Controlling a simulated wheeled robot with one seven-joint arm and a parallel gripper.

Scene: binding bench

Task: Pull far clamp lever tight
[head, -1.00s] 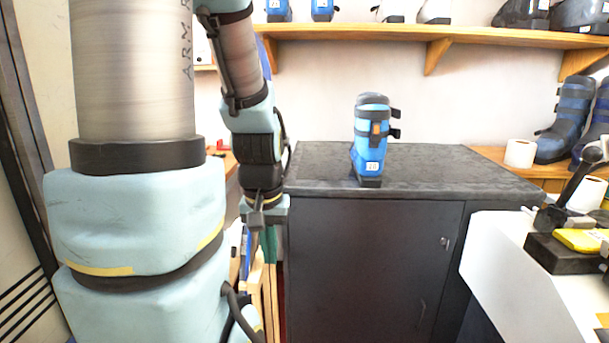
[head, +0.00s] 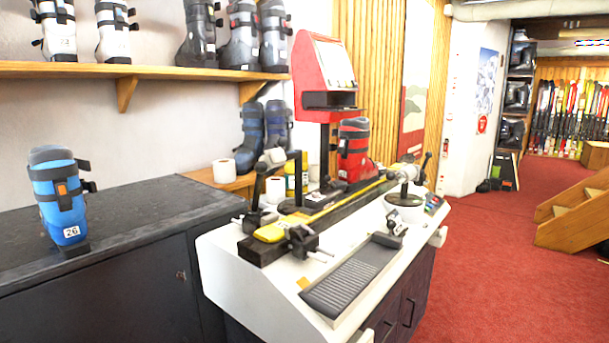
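A yellow ski (head: 330,206) lies along the dark rail on the white binding bench (head: 245,285). At the bench's left end a clamp holds the ski, and its black lever (head: 258,185) stands up. At the far end another clamp lever (head: 424,166) stands up, slightly tilted, beside a grey metal mechanism (head: 404,172). Whether either clamp is tight cannot be told at this size. My gripper and arm are out of view.
A red boot (head: 354,150) stands on the bench by a red machine (head: 324,62). A ribbed grey tray (head: 352,278) lies at the front. A blue boot (head: 58,195) stands on the dark cabinet (head: 125,215) at left. Red carpet (head: 480,270) to the right is clear.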

